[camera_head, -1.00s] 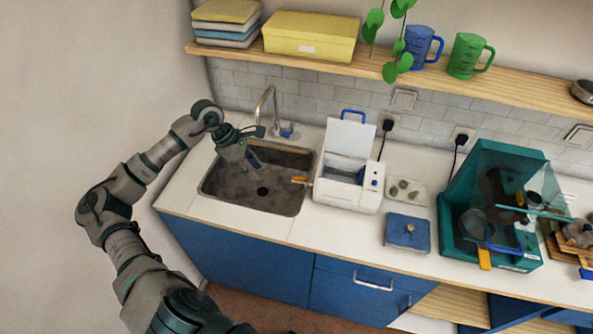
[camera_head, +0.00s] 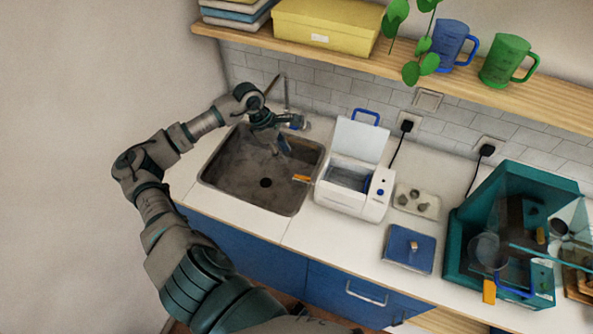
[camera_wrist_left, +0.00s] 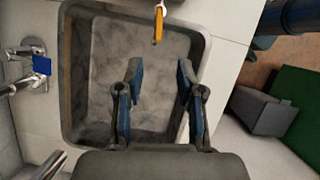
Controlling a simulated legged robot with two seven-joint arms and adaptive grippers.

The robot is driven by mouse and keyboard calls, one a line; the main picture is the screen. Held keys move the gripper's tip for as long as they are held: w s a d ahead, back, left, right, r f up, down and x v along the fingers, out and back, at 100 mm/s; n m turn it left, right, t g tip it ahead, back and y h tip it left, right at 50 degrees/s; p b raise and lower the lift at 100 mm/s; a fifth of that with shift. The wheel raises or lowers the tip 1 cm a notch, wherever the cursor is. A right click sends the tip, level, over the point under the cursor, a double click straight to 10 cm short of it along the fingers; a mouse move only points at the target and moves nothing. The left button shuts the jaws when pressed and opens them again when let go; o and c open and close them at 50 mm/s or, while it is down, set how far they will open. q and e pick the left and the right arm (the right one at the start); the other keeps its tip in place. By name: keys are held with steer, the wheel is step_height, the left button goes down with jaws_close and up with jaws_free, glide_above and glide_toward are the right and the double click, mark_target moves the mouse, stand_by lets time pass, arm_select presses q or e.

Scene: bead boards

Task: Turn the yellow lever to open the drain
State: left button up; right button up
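The yellow lever (camera_head: 301,179) is a short orange-yellow handle at the left side of the white appliance (camera_head: 355,183), jutting over the right rim of the sink (camera_head: 235,168). It also shows at the top of the left wrist view (camera_wrist_left: 159,24). My left gripper (camera_head: 285,146) hangs over the back part of the sink, up and left of the lever in the head view. In the left wrist view its two fingers (camera_wrist_left: 160,66) are apart with nothing between them, and the lever lies beyond their tips, not touched. My right gripper is not in view.
A faucet with a blue handle (camera_head: 297,122) stands behind the sink, near my left gripper. The appliance's lid (camera_head: 360,138) is raised. A small tray (camera_head: 415,201) and a blue pad (camera_head: 408,248) lie to the right. The counter in front of the sink is clear.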

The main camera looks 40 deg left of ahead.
mark_target(297, 175)
arm_select(q)
steer(key=p+x, duration=0.1)
steer(key=x, duration=0.9)
steer(key=shift+w+f, duration=0.15)
steer(key=shift+f, duration=0.05)
steer(key=shift+d+f, duration=0.15)
steer(key=shift+f, duration=0.1)
steer(key=shift+w+f, duration=0.1)
steer(key=shift+f, duration=0.1)
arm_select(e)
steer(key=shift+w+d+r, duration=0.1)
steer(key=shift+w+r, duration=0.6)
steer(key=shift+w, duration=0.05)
arm_select(q)
jaws_close()
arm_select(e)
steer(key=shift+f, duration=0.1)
